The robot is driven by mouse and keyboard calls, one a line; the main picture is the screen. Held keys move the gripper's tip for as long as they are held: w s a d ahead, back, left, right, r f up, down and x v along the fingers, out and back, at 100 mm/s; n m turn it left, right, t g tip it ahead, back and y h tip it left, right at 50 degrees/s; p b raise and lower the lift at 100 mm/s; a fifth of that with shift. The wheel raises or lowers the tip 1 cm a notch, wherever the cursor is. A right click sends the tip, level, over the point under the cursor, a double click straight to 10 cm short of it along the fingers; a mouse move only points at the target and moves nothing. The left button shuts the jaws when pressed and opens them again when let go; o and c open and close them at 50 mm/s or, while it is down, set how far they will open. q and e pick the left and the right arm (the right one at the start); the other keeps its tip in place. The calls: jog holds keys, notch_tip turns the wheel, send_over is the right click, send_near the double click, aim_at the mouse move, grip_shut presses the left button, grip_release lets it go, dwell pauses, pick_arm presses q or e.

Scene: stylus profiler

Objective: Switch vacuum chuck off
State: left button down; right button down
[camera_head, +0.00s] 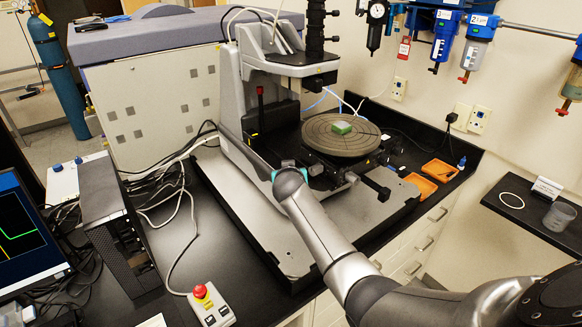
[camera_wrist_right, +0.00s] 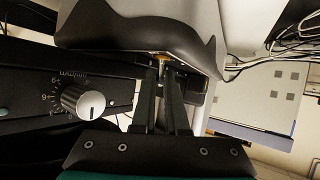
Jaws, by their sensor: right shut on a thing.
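The round vacuum chuck (camera_head: 325,146) sits on the profiler stage with a small green sample (camera_head: 341,127) on it. My right arm comes in from the lower right of the head view and ends beside the profiler base, left of the chuck; its fingers are hidden there. In the right wrist view my right gripper (camera_wrist_right: 168,72) is shut, its fingertips at a small brass-coloured part (camera_wrist_right: 162,63) under the edge of a grey housing (camera_wrist_right: 130,30). The part looks like a switch lever, mostly hidden by the fingers. My left gripper is out of view.
A black panel with a silver knob (camera_wrist_right: 84,101) lies left of the fingers. The profiler column (camera_head: 285,80) rises behind the chuck. A red emergency button (camera_head: 200,291) stands on the front bench. Orange trays (camera_head: 439,170) lie right of the stage.

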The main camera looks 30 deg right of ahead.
jog(key=shift+w+a+n+g, duration=0.1)
jog(key=shift+w+n+g, duration=0.15)
jog(key=shift+g, duration=0.45)
jog(key=shift+w+n+g, duration=0.15)
jog(key=shift+n+g, duration=0.1)
jog(key=shift+g, duration=0.45)
jog(key=c, duration=1.2)
grip_release()
jog(key=shift+r, duration=0.1)
jog(key=shift+b+v, duration=0.3)
jog(key=shift+v, duration=7.25)
jog(key=shift+r, duration=0.1)
